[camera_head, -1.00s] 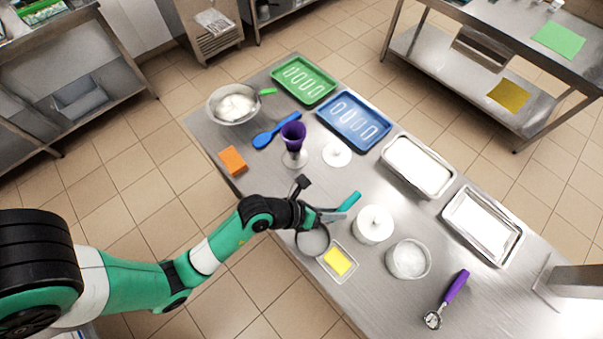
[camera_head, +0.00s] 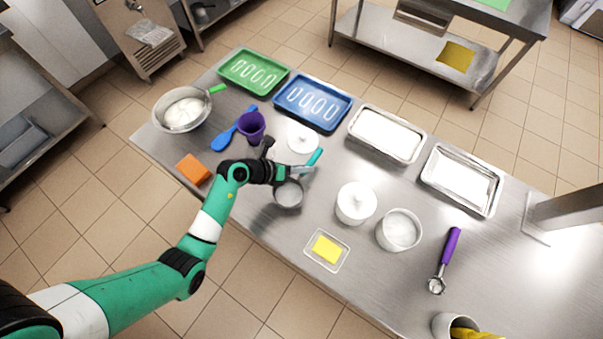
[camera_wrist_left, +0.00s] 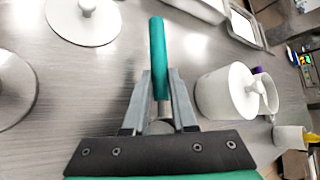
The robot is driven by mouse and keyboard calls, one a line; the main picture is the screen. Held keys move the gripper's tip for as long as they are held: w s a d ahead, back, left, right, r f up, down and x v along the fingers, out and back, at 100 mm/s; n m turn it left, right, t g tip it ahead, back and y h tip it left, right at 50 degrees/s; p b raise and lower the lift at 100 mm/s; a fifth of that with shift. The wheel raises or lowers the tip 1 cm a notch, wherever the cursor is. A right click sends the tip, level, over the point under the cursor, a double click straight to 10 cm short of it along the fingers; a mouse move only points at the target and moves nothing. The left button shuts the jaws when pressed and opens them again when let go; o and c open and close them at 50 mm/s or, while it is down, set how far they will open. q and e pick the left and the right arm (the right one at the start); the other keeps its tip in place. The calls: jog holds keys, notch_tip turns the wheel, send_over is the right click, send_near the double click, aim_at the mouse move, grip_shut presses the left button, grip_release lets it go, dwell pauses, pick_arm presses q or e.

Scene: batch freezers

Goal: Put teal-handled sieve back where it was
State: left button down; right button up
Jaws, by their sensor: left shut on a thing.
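The teal-handled sieve has a teal grip (camera_head: 315,157) and a round grey mesh bowl (camera_head: 288,195). My left gripper (camera_head: 298,172) is shut on it between grip and bowl. In the left wrist view the teal grip (camera_wrist_left: 157,55) points away between my left fingers (camera_wrist_left: 157,95), and most of the bowl is hidden. In the head view the sieve is over the front half of the steel table, left of a white lidded tub (camera_head: 356,203). I cannot tell its exact height above the table. My right gripper is not in view.
A white round lid (camera_head: 302,140) and purple cup (camera_head: 251,125) are behind my gripper. An orange block (camera_head: 193,169) is left; a clear tray with yellow block (camera_head: 327,250) is in front. A white tub (camera_head: 400,230) and purple-handled scoop (camera_head: 446,260) are right. Trays line the back.

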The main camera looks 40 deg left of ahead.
pick_arm(q)
jog(key=f+b, duration=0.2)
jog(key=f, duration=0.1)
jog(key=shift+w+a+f, duration=0.15)
jog(key=shift+a+f, duration=0.05)
jog(key=shift+f, duration=0.1)
jog(key=c, duration=0.7)
grip_release()
jog(key=shift+f, duration=0.1)
jog(key=shift+r, duration=0.2)
jog(key=p+v, duration=0.4)
jog(key=v, duration=0.8)
jog(key=shift+f, duration=0.1)
